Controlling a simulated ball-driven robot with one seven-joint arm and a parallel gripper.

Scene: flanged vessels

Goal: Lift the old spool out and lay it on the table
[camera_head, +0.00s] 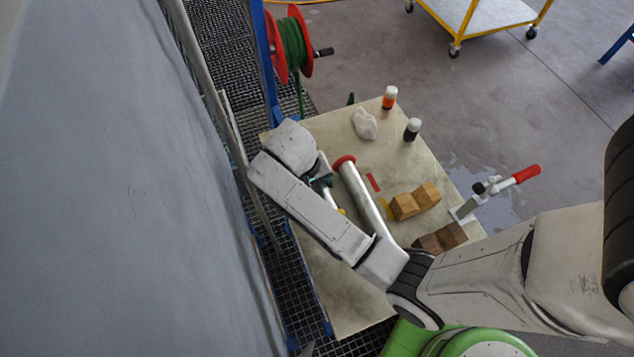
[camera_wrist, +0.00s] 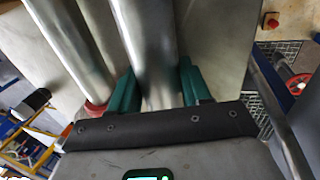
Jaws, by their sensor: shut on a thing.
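My gripper (camera_wrist: 158,82) has its green fingers on both sides of a bare silver pipe spool (camera_wrist: 150,35) and is shut on it. In the head view my gripper (camera_head: 322,184) is over the left part of the table (camera_head: 350,300), and my arm hides most of the held spool (camera_head: 329,197). I cannot tell its height above the table. A second silver spool (camera_head: 366,198) with a red flange at its far end lies just right of my gripper. It also shows at the left in the wrist view (camera_wrist: 75,45). No label shows which spool is old.
Wooden blocks (camera_head: 404,206) and darker ones (camera_head: 440,239) stand on the table's right side, near a red-handled clamp (camera_head: 490,190). A white cloth (camera_head: 365,123), an orange bottle (camera_head: 389,98) and a dark bottle (camera_head: 412,130) stand at the back. A large grey wall (camera_head: 110,180) bounds the left.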

